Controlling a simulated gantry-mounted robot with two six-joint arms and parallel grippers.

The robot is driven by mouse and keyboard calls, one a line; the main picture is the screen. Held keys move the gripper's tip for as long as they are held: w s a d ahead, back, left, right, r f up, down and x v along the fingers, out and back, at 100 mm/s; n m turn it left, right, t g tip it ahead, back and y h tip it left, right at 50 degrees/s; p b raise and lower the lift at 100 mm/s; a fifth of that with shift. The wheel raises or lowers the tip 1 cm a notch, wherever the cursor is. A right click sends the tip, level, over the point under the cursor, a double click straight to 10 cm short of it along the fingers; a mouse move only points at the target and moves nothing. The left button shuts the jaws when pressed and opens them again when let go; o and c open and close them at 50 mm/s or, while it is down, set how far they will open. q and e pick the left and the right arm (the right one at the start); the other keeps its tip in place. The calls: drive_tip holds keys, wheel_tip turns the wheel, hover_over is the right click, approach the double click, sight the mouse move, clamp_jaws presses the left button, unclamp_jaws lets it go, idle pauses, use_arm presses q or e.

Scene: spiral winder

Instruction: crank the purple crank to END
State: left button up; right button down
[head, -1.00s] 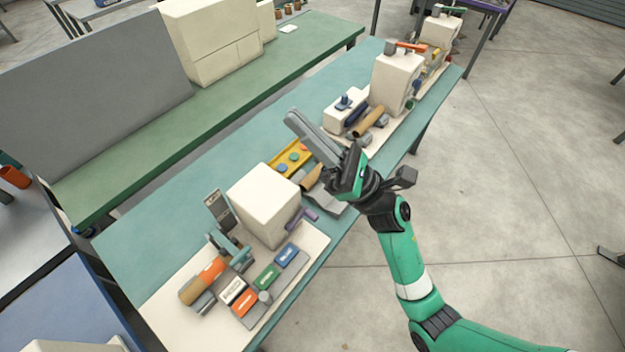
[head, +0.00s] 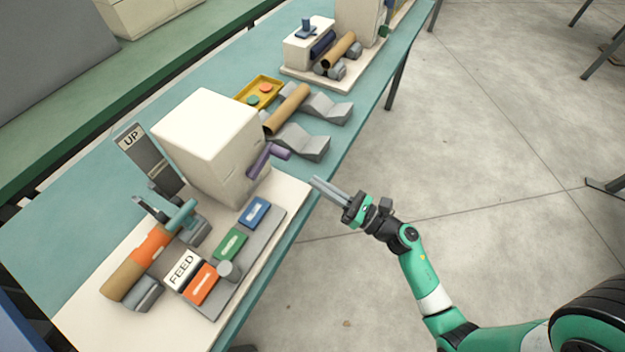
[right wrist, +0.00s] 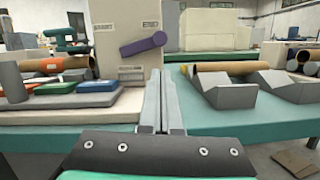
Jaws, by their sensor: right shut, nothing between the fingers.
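The purple crank (head: 266,157) sits on the side of the cream winder box (head: 210,135), its handle sticking out toward the table's front edge. In the right wrist view the purple crank (right wrist: 143,45) lies nearly level on the box face, its right end slightly higher. My right gripper (head: 316,182) is shut and empty, apart from the crank, just off the table's front edge. The shut fingers (right wrist: 163,100) point at the box below and right of the crank. My left gripper is not in view.
Blue, green and orange buttons (head: 231,244) and a FEED label (head: 182,269) lie before the winder. An orange-banded cardboard tube (head: 140,262) is at the left. Grey V-shaped cradles (head: 300,142) and another tube (head: 287,108) lie behind.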

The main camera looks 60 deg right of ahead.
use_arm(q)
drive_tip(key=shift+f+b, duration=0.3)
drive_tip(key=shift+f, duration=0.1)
use_arm(e)
drive_tip(key=x, duration=0.8)
drive_tip(key=shift+w, duration=0.25)
drive_tip(key=shift+d+r+n+p, duration=0.1)
drive_tip(key=shift+r+n+p, duration=0.25)
drive_tip(key=shift+r+n, duration=0.35)
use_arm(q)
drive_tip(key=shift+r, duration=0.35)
use_arm(e)
drive_tip(key=shift+r, duration=0.1)
